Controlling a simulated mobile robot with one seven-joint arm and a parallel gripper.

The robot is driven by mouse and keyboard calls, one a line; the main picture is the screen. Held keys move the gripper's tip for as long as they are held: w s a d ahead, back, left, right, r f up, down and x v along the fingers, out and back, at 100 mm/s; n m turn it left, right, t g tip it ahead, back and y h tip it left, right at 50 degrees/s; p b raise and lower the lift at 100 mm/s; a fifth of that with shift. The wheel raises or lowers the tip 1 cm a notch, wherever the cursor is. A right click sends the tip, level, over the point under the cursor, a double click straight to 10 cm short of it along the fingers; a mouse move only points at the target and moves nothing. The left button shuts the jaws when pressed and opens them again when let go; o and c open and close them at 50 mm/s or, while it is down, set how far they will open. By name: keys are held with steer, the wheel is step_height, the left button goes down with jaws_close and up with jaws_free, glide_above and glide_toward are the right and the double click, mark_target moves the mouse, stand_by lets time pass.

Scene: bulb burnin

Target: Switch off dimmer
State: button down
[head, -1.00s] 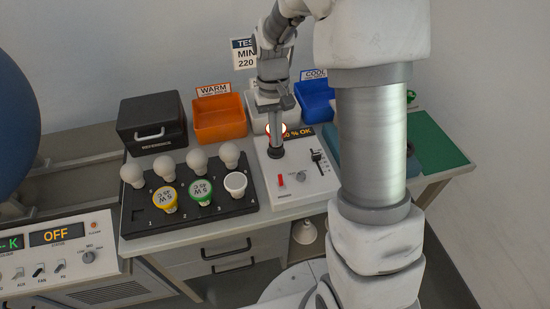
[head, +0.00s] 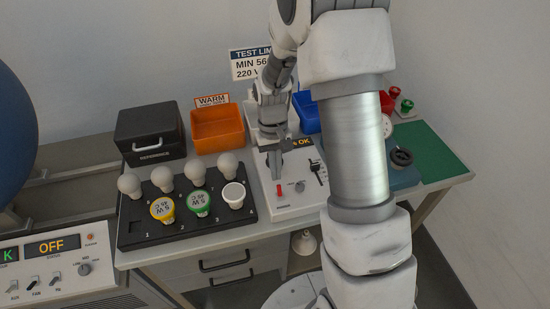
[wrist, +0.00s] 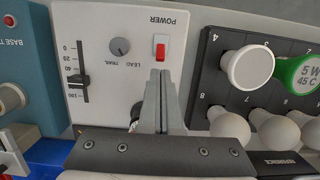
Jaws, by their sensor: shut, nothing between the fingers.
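The dimmer is a white box (head: 309,199) on the bench, with a red power switch (head: 280,190), a round trim knob (head: 300,186) and a black slider (head: 318,172). In the wrist view, the red switch (wrist: 160,50) sits in a white surround under the word POWER. The slider knob (wrist: 77,82) stands partway along its scale. My gripper (head: 279,177) is shut and empty, its tips pointing down over the panel. In the wrist view, the fingertips (wrist: 160,74) lie just short of the switch and in line with it; I cannot tell whether they touch. The bulb socket is hidden behind my gripper.
A black tray (head: 130,228) with several bulbs stands left of the box. A black reference case (head: 150,135), an orange bin (head: 218,128) and a blue bin (head: 306,112) stand behind. A teal unit (head: 397,178) is at right, with a green mat (head: 440,150) beyond.

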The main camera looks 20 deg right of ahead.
mark_target(279, 191)
steer(key=shift+s+f, duration=0.25)
steer(key=shift+f, duration=0.95)
steer(key=shift+s+r+t+b, duration=0.1)
steer(key=shift+t+b, duration=0.2)
